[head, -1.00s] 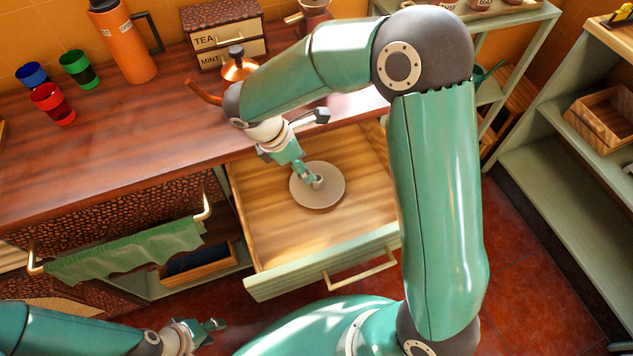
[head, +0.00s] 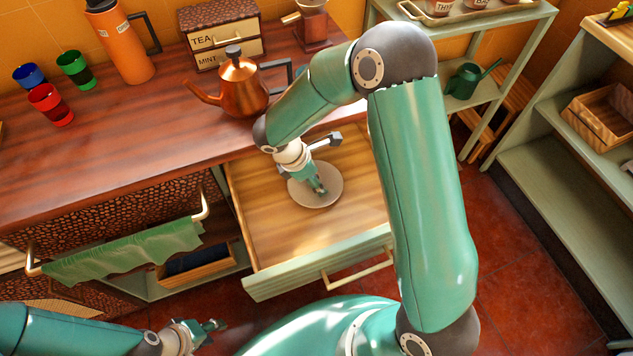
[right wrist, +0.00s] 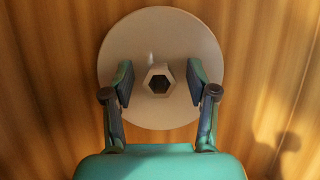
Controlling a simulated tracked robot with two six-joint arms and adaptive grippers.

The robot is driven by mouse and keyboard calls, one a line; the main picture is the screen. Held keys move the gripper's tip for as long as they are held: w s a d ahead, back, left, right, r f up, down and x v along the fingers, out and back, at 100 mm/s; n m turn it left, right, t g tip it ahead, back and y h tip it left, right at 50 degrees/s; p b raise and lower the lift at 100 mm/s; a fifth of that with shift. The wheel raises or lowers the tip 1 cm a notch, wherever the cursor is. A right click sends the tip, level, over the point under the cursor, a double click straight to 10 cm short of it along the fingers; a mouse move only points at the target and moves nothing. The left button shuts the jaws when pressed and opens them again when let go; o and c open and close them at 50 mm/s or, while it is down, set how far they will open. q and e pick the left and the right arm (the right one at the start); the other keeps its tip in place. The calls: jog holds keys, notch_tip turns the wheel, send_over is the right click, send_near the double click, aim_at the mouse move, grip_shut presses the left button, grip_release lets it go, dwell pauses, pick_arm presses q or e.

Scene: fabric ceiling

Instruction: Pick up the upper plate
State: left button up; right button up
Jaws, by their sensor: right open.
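A pale grey round plate (head: 328,196) lies in the open wooden drawer; I cannot tell whether another plate is beneath it. In the right wrist view the plate (right wrist: 160,30) has a raised hexagonal piece (right wrist: 159,82) with a dark opening at its middle. My right gripper (head: 318,188) is over the plate, pointing down. In the right wrist view my right gripper (right wrist: 159,84) is open, with one finger on each side of the hexagonal piece and gaps between. My left gripper (head: 212,330) is away from the drawer at the bottom left, its jaws too small to judge.
The drawer (head: 270,235) is otherwise bare, with its front panel and handle towards me. The counter above holds a copper kettle (head: 240,88), an orange flask (head: 120,45), coloured cups and a tea box (head: 225,40). Green shelves (head: 560,200) stand at the right.

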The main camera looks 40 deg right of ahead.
grip_shut()
dwell(0.4)
